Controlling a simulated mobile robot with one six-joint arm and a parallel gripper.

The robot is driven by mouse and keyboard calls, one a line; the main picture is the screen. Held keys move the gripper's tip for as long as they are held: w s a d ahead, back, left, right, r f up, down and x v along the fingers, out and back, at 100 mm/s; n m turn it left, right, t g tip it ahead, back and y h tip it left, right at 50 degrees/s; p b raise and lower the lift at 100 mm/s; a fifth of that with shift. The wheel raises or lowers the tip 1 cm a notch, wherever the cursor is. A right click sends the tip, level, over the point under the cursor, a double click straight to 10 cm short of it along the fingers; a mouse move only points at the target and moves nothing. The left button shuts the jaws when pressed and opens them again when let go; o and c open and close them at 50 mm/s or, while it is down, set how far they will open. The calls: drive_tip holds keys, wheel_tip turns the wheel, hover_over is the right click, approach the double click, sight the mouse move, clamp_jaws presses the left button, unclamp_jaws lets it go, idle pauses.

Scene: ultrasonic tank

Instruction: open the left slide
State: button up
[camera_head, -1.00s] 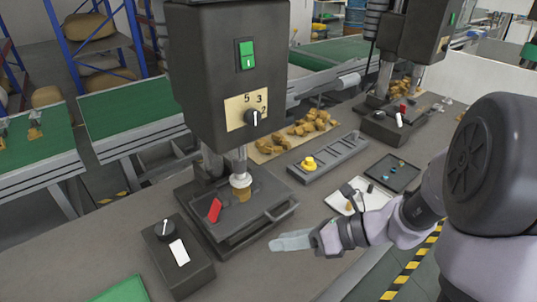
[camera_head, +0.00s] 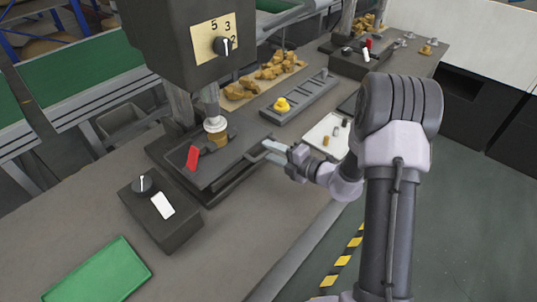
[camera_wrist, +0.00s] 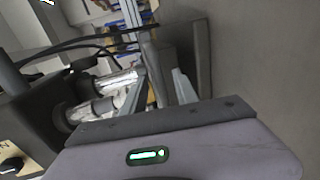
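The left slide (camera_head: 222,178) is the dark plate low in the near press. A brown cup-shaped part (camera_head: 217,139) and a red piece (camera_head: 192,158) show at the press above it. The slide's bar handle (camera_head: 255,157) is along its right front edge. My gripper (camera_head: 270,148) is at the right end of this handle, pointing left toward it. In the wrist view two pale fingers (camera_wrist: 163,88) stand apart with a gap between them. A dark grey bar-like part (camera_wrist: 172,55) shows beyond and partly between them. I cannot tell whether the fingers touch the handle.
A control box (camera_head: 160,210) with a knob and white switch stands at the front left, near a green mat (camera_head: 98,273). A grey slotted rack (camera_head: 305,103) with a yellow piece and a white tray (camera_head: 318,140) lie behind my gripper. A second press base stands farther back.

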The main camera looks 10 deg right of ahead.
drive_tip(key=shift+x, duration=0.75)
clamp_jaws()
idle(0.9)
